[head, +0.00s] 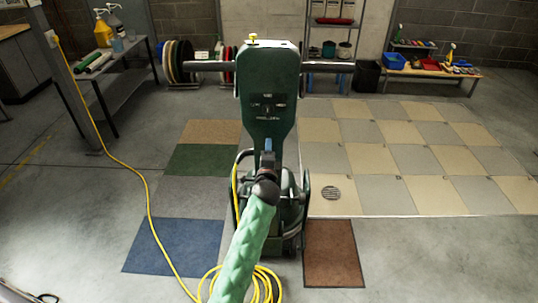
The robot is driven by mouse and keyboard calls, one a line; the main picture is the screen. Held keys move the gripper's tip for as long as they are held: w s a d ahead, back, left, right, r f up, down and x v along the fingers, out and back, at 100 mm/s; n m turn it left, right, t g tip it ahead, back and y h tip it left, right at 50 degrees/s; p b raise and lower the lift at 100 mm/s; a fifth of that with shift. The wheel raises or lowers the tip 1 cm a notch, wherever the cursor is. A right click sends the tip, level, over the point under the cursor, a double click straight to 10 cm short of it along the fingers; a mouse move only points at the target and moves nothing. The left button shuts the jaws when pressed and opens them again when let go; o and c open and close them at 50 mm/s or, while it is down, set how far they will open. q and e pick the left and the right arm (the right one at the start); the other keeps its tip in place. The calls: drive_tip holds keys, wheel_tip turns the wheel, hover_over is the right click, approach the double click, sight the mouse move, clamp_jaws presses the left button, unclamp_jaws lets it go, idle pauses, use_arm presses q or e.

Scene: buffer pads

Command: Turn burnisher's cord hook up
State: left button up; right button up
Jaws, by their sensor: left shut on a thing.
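The burnisher (266,75) stands upright in the middle of the head view, with a dark green body and dark handlebars out to both sides. My left arm, in a light green sleeve, reaches up from the bottom edge. My left gripper (268,148) is shut at the lower part of the burnisher's column, on what looks like the cord hook. The gripper mostly hides that hook, so I cannot tell which way it points. A dark fitting (267,106) sits higher on the column. My right gripper is not in view.
A yellow cord (148,195) runs from the wall post to coils on the floor by the burnisher. Coloured pads (172,246) lie left, and a brown pad (333,255) lies right. Checkered tiles (390,160) cover the right floor. A side table (120,85) stands left.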

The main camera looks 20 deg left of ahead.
use_arm(q)
drive_tip(key=shift+n, duration=0.3)
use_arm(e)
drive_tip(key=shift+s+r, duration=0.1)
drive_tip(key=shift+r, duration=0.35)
use_arm(q)
drive_tip(key=o, duration=1)
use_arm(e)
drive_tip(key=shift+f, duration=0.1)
use_arm(q)
drive_tip(key=shift+s+f, duration=0.1)
drive_tip(key=shift+s, duration=0.2)
drive_tip(key=shift+b+v, duration=0.9)
drive_tip(key=shift+v, duration=2.75)
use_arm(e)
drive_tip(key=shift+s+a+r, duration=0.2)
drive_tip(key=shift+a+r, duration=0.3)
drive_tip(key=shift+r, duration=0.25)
